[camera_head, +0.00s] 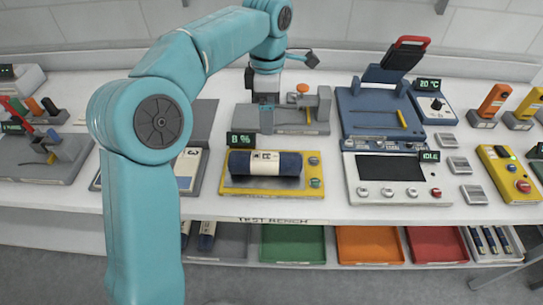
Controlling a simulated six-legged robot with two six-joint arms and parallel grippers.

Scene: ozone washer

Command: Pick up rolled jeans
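The rolled jeans (285,164) look like a dark navy roll with a pale paper band around the middle. The roll lies crosswise on a yellow device (240,188) near the front of the bench. My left arm comes in from the left and arches over the bench. Its gripper (266,100) hangs pointing down behind the roll, apart from it, by a grey fixture. The fingers are too small and overlapped to tell whether they are open. My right gripper is out of view.
A grey fixture (316,113) stands behind the roll. A blue press (375,110) and a white panel device (362,193) stand to the right. Green (293,260), orange (370,260) and red (437,260) trays sit below the bench edge. Other dark rolls (207,236) lie lower left.

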